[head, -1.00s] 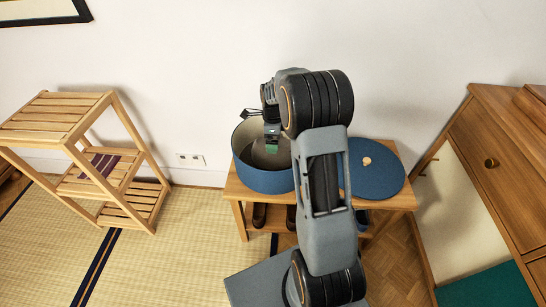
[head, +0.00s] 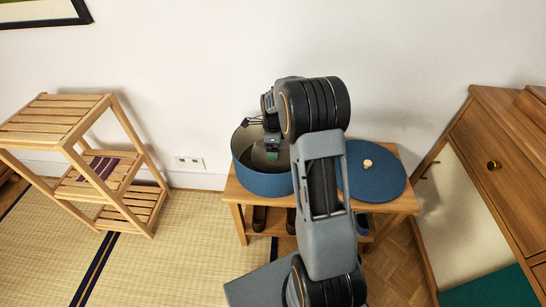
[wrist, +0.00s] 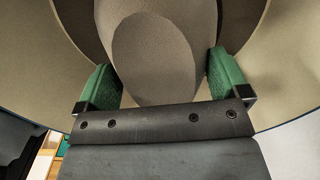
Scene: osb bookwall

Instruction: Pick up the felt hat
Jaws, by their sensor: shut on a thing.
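The grey-beige felt hat (wrist: 155,50) is inside the round blue hat box (head: 262,182). In the wrist view its rounded crown fills the space between the two green finger pads. My gripper (wrist: 162,82) is shut on the crown, one finger on each side. In the head view my gripper (head: 272,154) reaches down into the open box, and my arm and the box wall hide most of the hat. The pale inner wall of the box curves around the hat in the wrist view.
The box stands on a small wooden bench (head: 239,196) against the wall. The blue lid (head: 378,184) with a wooden knob lies to its right. Shoes stand on the bench's lower shelf. A slatted shelf (head: 55,115) is at left, a wooden cabinet (head: 505,150) at right.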

